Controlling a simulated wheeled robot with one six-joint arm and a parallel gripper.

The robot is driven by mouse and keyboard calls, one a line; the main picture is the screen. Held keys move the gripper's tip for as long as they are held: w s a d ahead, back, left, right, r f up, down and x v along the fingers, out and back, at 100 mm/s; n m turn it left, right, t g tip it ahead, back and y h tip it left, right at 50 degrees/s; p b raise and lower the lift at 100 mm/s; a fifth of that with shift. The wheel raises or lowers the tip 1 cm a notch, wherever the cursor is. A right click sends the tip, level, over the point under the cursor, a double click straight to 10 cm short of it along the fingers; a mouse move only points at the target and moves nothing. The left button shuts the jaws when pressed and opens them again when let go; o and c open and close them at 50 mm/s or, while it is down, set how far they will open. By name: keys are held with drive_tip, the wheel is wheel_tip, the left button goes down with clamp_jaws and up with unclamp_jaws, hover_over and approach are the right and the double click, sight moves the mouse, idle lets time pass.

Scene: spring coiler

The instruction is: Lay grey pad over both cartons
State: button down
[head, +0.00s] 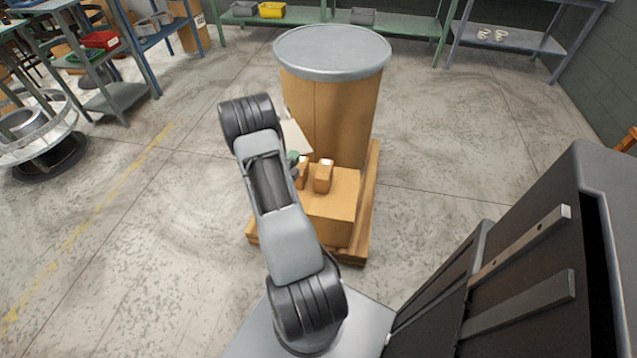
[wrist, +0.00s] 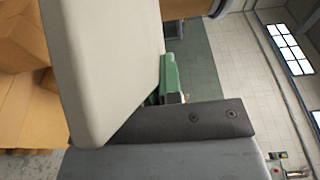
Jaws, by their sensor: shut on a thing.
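The grey pad (head: 295,137) is a flat, pale slab, tilted and partly hidden behind my arm in the head view. It fills much of the left half of the wrist view (wrist: 105,60). My gripper (head: 293,157) is shut on the pad near its edge; a green fingertip and a dark finger show in the wrist view. Two small brown cartons, the right one (head: 323,177) and the left one (head: 303,173), stand side by side on a larger cardboard box (head: 335,205). My arm partly covers the left carton. The pad is just behind and above them, not lying flat on them.
The box stands on a wooden pallet (head: 366,215) in front of a tall brown drum (head: 345,110) with a grey lid (head: 333,52), close behind the cartons. A dark machine (head: 520,260) stands at the right. Open floor lies to the left.

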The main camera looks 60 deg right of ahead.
drive_tip(key=s+d+f+m+g+b, duration=0.1)
drive_tip(key=s+d+f+g+b, duration=0.1)
drive_tip(key=f, duration=0.5)
drive_tip(key=s+d+f+m+g+b, duration=0.1)
drive_tip(key=s+d+f+g+b, duration=0.1)
drive_tip(key=s+f+b, duration=0.3)
drive_tip(key=shift+s+d+f+b, duration=0.15)
drive_tip(key=shift+d+f+b, duration=0.15)
drive_tip(key=shift+f+b, duration=0.65)
drive_tip(key=shift+f+b, duration=0.45)
drive_tip(key=shift+f, duration=0.05)
drive_tip(key=c, duration=1.7)
unclamp_jaws()
drive_tip(key=shift+c, duration=0.2)
drive_tip(key=o, duration=0.5)
drive_tip(key=shift+o, duration=0.2)
drive_tip(key=shift+a, duration=0.1)
drive_tip(key=w+a+p, duration=0.1)
drive_tip(key=a+p, duration=0.2)
drive_tip(key=a, duration=1)
drive_tip(key=shift+w+a, duration=0.25)
drive_tip(key=shift+w, duration=0.05)
